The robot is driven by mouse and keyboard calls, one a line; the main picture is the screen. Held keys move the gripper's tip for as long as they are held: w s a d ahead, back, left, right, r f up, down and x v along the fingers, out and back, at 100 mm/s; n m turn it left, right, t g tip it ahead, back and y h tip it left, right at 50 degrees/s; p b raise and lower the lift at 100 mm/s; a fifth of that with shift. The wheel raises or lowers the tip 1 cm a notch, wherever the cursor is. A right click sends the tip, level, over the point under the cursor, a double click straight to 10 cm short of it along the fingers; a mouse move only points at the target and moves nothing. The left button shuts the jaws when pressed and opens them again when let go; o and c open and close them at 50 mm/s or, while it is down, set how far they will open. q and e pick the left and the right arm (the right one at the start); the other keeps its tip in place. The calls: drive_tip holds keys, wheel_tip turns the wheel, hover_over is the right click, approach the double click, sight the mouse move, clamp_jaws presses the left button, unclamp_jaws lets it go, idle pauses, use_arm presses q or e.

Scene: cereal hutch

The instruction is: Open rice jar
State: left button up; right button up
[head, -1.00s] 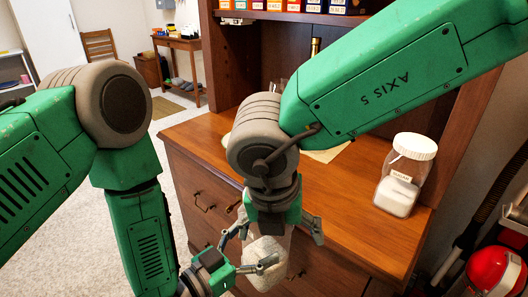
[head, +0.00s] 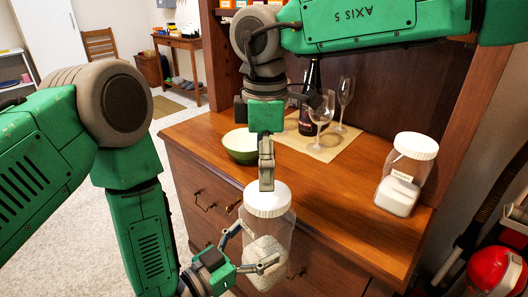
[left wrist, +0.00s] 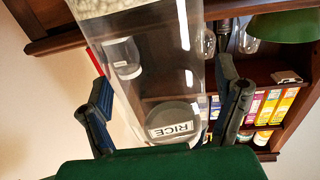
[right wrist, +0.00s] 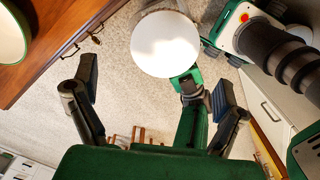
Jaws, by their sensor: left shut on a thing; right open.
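The rice jar (head: 277,232) is a clear jar with pale rice low inside and a white screw lid (head: 268,200) on top. My left gripper (head: 252,258) is shut around the jar body and holds it upright in front of the counter. The left wrist view shows the jar (left wrist: 150,75) between the fingers, with a RICE label (left wrist: 172,128). My right gripper (head: 267,186) points down just above the lid's far side. In the right wrist view its fingers (right wrist: 158,95) are spread and empty, with the lid (right wrist: 165,43) beyond the tips; contact is unclear.
Another white-lidded jar (head: 404,175) stands at the counter's right. A green bowl (head: 241,150), a dark bottle (head: 307,110) and wine glasses (head: 322,112) stand further back. The wooden counter (head: 340,190) is clear in the middle. A red object (head: 497,270) is at lower right.

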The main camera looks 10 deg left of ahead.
wheel_tip(320, 180, down, 6)
drive_tip(key=shift+f, duration=0.1)
idle(0.4)
drive_tip(key=c, duration=1.3)
drive_tip(key=shift+o, duration=0.2)
